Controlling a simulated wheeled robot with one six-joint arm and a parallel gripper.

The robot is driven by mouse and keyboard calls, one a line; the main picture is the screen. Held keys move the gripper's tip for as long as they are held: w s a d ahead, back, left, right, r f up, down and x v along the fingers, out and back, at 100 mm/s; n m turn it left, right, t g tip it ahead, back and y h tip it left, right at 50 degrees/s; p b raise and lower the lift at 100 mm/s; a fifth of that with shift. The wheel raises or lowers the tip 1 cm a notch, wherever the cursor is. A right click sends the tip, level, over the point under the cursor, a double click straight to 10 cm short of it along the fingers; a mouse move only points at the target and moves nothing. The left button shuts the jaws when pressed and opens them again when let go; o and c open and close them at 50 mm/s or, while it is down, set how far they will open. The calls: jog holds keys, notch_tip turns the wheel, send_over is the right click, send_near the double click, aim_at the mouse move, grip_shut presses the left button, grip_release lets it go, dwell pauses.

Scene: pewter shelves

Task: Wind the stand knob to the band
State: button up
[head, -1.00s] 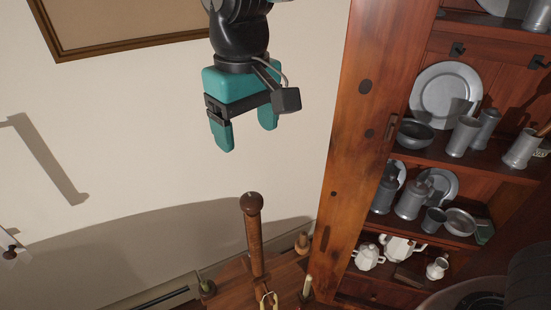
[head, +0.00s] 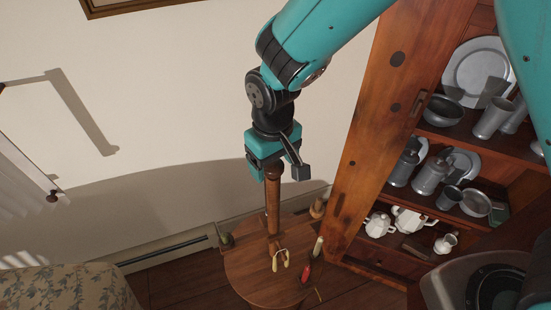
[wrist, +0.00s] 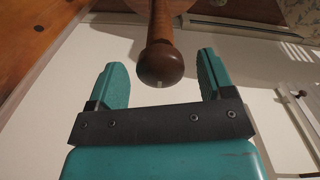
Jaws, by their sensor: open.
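The stand knob (wrist: 160,66) is a round brown wooden ball on top of an upright wooden post (head: 272,208). In the wrist view it sits between the two teal fingers, with a gap on each side. My gripper (head: 270,172) points down over the top of the post in the head view and hides the knob there. It is open and holds nothing. The post rises from a round wooden stand top (head: 250,281). I cannot make out a band on the post.
On the stand top are a yellow-handled item (head: 280,260), a red item (head: 304,273) and a pale candle-like piece (head: 318,246). A wooden cabinet (head: 372,135) with pewter stands at the right. A patterned cushioned piece (head: 65,288) is at lower left.

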jog(key=shift+f, duration=0.35)
jog(key=c, duration=0.9)
jog(key=shift+d, duration=0.2)
jog(key=shift+w+a, duration=0.1)
jog(key=shift+n, duration=0.4)
